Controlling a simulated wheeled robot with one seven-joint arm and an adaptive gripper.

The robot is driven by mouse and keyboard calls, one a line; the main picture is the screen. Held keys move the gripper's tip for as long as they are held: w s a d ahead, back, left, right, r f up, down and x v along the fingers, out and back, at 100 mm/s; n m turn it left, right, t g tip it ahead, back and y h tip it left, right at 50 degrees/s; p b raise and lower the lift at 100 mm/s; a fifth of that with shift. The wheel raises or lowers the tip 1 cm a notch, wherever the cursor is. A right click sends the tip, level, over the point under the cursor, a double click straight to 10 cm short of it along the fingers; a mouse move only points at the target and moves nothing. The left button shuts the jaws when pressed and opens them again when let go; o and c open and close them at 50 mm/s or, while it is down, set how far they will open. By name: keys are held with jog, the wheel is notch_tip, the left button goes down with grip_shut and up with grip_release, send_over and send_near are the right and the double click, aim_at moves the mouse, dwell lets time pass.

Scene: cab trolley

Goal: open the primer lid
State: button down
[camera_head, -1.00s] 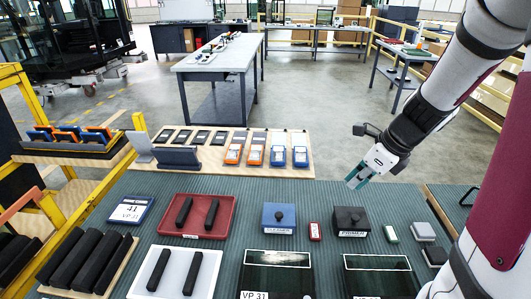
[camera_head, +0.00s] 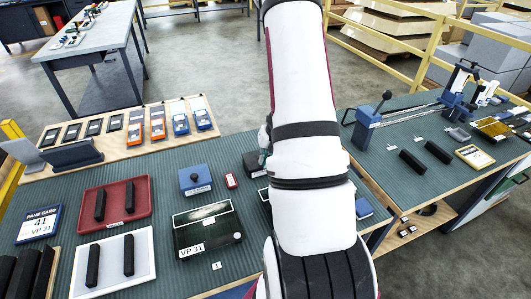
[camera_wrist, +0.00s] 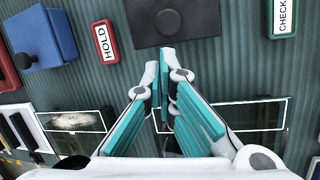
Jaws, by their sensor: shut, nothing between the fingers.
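The primer box is a dark block with a lid and round knob (camera_wrist: 168,22), at the top middle of the wrist view. In the head view a dark corner of the primer box (camera_head: 252,163) shows beside my arm, which hides the rest. My gripper (camera_wrist: 161,60) is shut and empty, its teal fingers pointing at the near edge of the dark block. The tips look close to that edge, below the knob in the picture; I cannot tell whether they touch it. In the head view my arm hides most of the gripper.
A blue box with a knob (camera_head: 195,181) stands left of the primer, with a red HOLD tag (camera_wrist: 104,42) between them. A green CHECK tag (camera_wrist: 284,16) lies right. Dark panels (camera_head: 207,228) lie nearer. A red tray (camera_head: 115,206) and white tray (camera_head: 113,262) are further left.

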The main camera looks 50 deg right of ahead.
jog(key=shift+x, duration=2.1)
